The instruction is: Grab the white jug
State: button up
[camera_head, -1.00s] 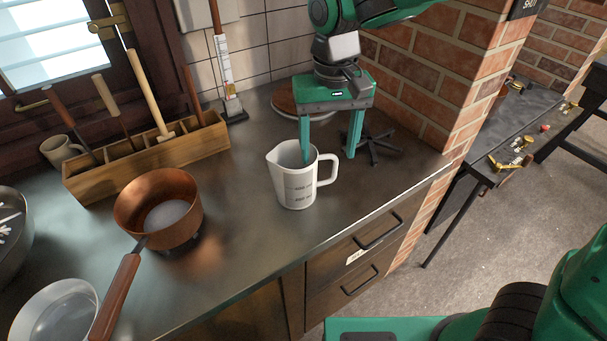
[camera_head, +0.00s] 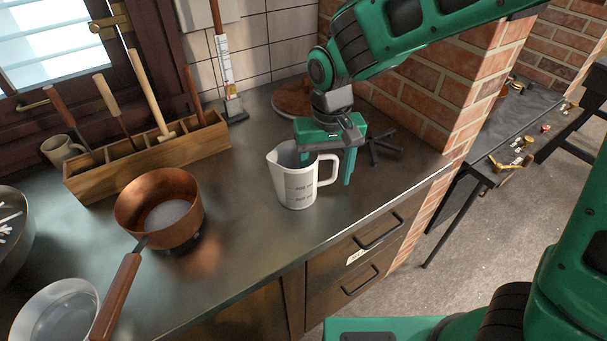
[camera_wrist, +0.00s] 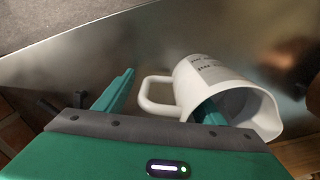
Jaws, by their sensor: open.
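The white jug (camera_head: 296,185) stands upright on the dark metal counter, its handle toward the right. It has dark measuring marks on its side. It also shows in the wrist view (camera_wrist: 195,78). My gripper (camera_head: 328,172) is open and low over the jug. One finger reaches down inside the jug's mouth, and the other is outside, to the right of the handle. In the wrist view the fingers of my gripper (camera_wrist: 168,95) straddle the jug's near wall and handle. The tip of the inside finger is hidden by the jug.
A copper saucepan (camera_head: 158,207) stands left of the jug. A wooden tool holder (camera_head: 148,160) with upright handles is behind it. A dark stand with spread legs (camera_head: 381,148) and a round wooden board (camera_head: 291,97) are behind my gripper. The counter's front edge is close by.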

grip_shut()
jog(key=shift+r, duration=0.2)
jog(key=shift+r, duration=1.9)
jog(key=s+a+r, duration=0.6)
jog(key=a, duration=0.3)
jog(key=shift+s+a+r, duration=0.2)
jog(key=shift+s+r, duration=0.15)
jog(key=shift+r, duration=0.05)
dwell(2.0)
